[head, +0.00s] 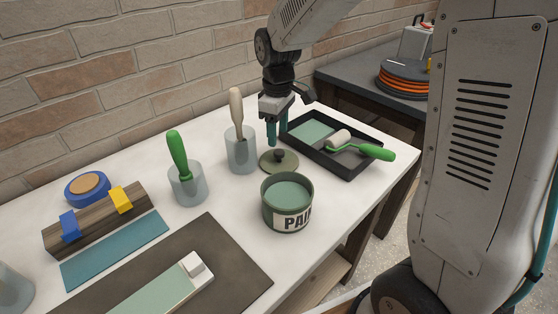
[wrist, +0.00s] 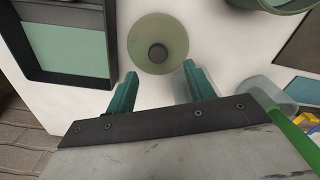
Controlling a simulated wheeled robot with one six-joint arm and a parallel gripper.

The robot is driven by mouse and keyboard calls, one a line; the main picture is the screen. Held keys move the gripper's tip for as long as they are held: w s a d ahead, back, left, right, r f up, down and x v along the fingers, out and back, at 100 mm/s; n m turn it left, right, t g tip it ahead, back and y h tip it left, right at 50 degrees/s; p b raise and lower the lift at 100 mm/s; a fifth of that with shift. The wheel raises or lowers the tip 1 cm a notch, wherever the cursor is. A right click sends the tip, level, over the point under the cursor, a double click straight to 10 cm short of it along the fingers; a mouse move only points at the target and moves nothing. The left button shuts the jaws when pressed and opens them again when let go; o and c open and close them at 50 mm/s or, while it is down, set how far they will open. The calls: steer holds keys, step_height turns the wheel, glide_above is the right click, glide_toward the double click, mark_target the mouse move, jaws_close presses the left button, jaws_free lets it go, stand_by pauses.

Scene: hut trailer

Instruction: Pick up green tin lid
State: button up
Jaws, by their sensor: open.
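The green tin lid (head: 270,161) lies flat on the white table, a round olive-green disc with a dark knob in its middle. It sits just behind the open paint tin (head: 287,203), which is labelled PAINT in part. In the wrist view the lid (wrist: 158,43) is at top centre, just beyond my fingertips. My gripper (head: 276,132) points down above the table, behind the lid in the head view. In the wrist view my gripper (wrist: 155,80) has its two teal fingers spread apart with nothing between them.
A black paint tray (head: 343,164) with a green-handled roller stands to the right. A brick wall runs behind.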

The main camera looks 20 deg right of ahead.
mark_target(279, 151)
steer(key=f, duration=0.7)
steer(key=shift+w+d+f, duration=0.1)
steer(key=shift+d+f, duration=0.1)
steer(key=shift+f, duration=0.2)
steer(key=c, duration=1)
